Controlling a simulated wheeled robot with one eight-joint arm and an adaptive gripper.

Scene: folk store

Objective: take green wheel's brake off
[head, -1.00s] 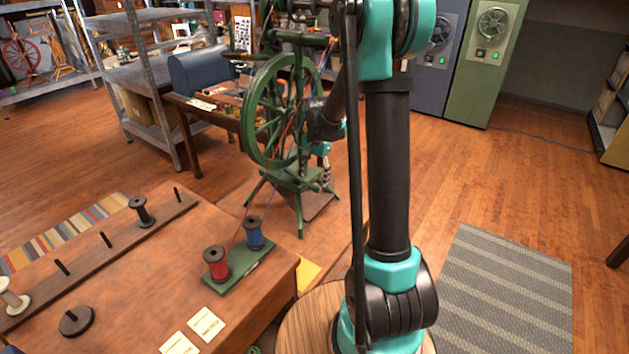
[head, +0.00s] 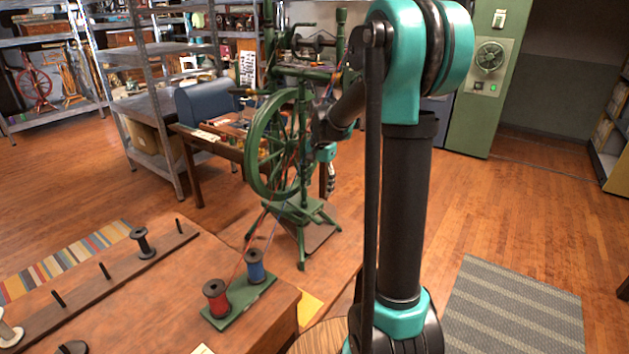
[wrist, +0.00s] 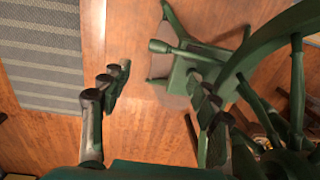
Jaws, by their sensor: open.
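The green spinning wheel (head: 251,150) stands on the floor beyond the wooden table, its large spoked wheel on the left of its frame. Its curved rim (wrist: 262,45) fills the right of the wrist view. A short green lever with a rounded knob (wrist: 160,46) sticks out to the left from its lower frame; I cannot tell for sure that this is the brake. My gripper (head: 331,180) hangs at the right side of the spinning wheel, pointing down. In the wrist view my gripper (wrist: 158,92) is open and empty, with the knob farther off, seen between and beyond the fingertips.
The table (head: 150,290) in front holds a red spool (head: 216,298) and a blue spool (head: 254,266), with threads running to the wheel. A side table (head: 205,140) stands behind it. A striped grey rug (head: 515,310) lies on open floor at right. Green cabinet (head: 480,110) behind.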

